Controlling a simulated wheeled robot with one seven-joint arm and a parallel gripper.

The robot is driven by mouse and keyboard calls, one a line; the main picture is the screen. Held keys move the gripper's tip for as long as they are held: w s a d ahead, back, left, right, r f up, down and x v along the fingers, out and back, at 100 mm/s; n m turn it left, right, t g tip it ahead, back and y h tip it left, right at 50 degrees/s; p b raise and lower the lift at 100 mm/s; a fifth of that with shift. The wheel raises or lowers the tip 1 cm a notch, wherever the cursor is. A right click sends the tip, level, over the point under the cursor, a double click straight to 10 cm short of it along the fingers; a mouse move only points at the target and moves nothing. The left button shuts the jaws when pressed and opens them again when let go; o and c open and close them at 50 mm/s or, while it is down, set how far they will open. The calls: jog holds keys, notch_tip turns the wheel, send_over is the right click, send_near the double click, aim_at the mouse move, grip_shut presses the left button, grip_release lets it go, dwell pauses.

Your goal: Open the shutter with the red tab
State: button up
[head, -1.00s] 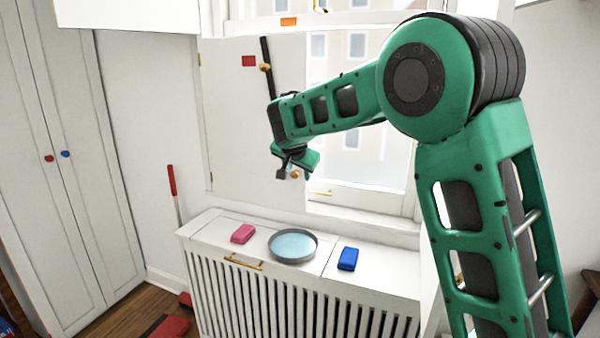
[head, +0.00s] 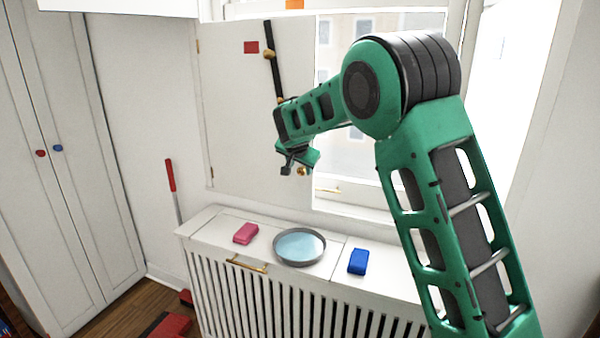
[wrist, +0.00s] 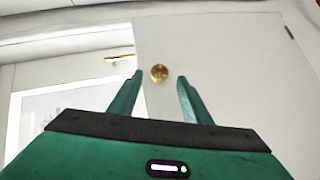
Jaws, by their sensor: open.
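The white shutter (head: 235,110) with the red tab (head: 251,47) covers the left part of the window, hinged on its left side. A dark bar (head: 273,65) with brass fittings runs up its face near the right edge. A small brass knob (head: 302,171) sits low by the shutter's right edge. My gripper (head: 297,168) is at that knob's height, close to the shutter. In the wrist view, my gripper (wrist: 160,80) is open and empty, with the knob (wrist: 159,74) seen between the fingertips. Contact cannot be told. My arm hides part of the shutter's right edge.
Below, a white radiator cover (head: 215,224) holds a pink block (head: 245,233), a round grey pan (head: 299,247) and a blue block (head: 358,261). An orange tab (head: 294,4) shows above the window. A white wardrobe (head: 80,150) and a red-handled tool (head: 170,176) stand left.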

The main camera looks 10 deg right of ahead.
aim_at(302, 169)
jog(key=shift+x, duration=1.75)
jog(key=shift+d, duration=0.1)
grip_shut()
